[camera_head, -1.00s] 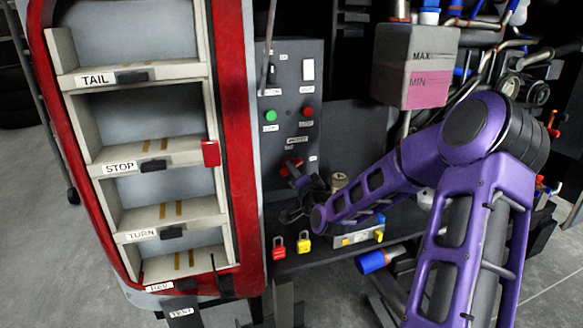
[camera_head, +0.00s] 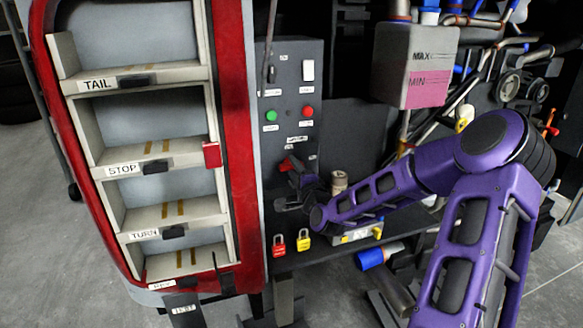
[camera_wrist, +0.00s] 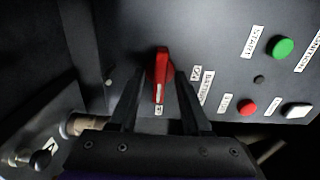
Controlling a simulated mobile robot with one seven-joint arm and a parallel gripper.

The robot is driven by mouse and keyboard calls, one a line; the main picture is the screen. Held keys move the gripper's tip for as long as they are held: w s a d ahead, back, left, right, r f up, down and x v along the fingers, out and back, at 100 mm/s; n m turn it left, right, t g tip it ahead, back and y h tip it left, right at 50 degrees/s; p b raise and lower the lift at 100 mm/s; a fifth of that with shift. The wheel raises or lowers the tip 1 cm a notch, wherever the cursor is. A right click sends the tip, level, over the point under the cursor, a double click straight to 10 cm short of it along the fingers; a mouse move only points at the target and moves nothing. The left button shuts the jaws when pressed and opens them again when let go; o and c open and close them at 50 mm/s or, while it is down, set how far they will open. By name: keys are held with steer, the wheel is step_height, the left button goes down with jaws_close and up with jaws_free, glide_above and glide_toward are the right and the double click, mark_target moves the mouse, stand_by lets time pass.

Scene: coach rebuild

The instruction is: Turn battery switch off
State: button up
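The red battery switch (camera_wrist: 161,73) is a narrow handle on a dark panel, with a small label at its near end and a BATTERY label to its right in the wrist view. It also shows, partly hidden, in the head view (camera_head: 286,165). My gripper (camera_wrist: 160,82) is open, with one black finger on each side of the handle. A narrow gap shows on both sides, though I cannot tell how deep the fingers reach. In the head view my gripper (camera_head: 293,190) is small and dark, close in front of the panel.
The panel also bears a green button (camera_head: 271,116), a red button (camera_head: 307,112) and a white rocker (camera_head: 308,70). Red (camera_head: 279,245) and yellow (camera_head: 304,239) padlocks sit below. A red-edged shelf rack (camera_head: 238,150) stands close on the left, and a pink-filled reservoir (camera_head: 416,65) at upper right.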

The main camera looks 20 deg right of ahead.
steer(key=shift+o, duration=0.6)
steer(key=s+p, duration=0.1)
steer(key=s, duration=0.8)
steer(key=shift+s, duration=0.1)
